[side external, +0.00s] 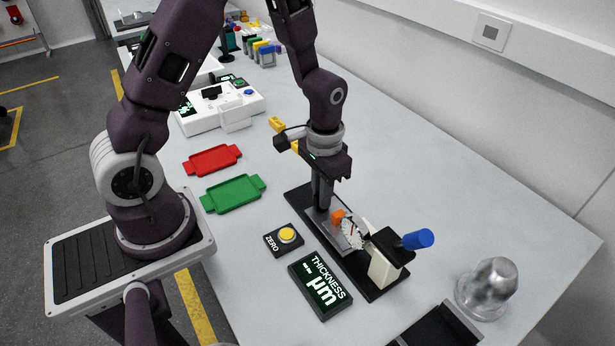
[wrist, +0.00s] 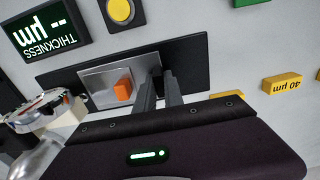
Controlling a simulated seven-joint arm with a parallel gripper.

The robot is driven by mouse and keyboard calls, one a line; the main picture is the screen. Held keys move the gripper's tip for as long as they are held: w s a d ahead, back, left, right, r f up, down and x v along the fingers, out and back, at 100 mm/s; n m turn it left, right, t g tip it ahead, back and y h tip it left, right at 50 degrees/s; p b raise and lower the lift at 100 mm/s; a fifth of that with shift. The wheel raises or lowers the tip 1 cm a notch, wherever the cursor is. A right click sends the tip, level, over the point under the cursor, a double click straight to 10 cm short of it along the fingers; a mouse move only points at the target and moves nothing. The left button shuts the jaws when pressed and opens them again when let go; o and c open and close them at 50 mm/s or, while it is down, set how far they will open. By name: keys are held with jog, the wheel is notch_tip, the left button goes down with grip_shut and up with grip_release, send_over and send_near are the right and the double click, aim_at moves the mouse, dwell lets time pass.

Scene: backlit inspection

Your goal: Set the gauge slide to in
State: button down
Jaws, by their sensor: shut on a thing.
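The gauge slide (wrist: 98,79) is a grey metal plate on a long black base (side external: 300,199), with a small orange block (wrist: 124,87) on it. The orange block also shows in the side view (side external: 338,215). My gripper (wrist: 160,97) points down at the slide's end away from the dial, beside the orange block. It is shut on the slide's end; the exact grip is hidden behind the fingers. In the side view my gripper (side external: 321,205) stands upright over the base. The dial (side external: 352,234) and the cream block with a blue-handled lever (side external: 417,240) stand at the base's other end.
A thickness display (side external: 320,284) shows dashes and µm. A yellow ZERO button (side external: 286,236), a green tray (side external: 233,194) and a red tray (side external: 212,160) lie left of the base. A shiny metal dome (side external: 487,289) stands at right.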

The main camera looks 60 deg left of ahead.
jog(key=d, duration=0.4)
jog(key=shift+d, duration=0.2)
jog(key=c, duration=1.5)
grip_release()
jog(key=shift+d, duration=0.15)
jog(key=shift+c, duration=0.2)
jog(key=shift+o, duration=0.5)
notch_tip(320, 180, up, 7)
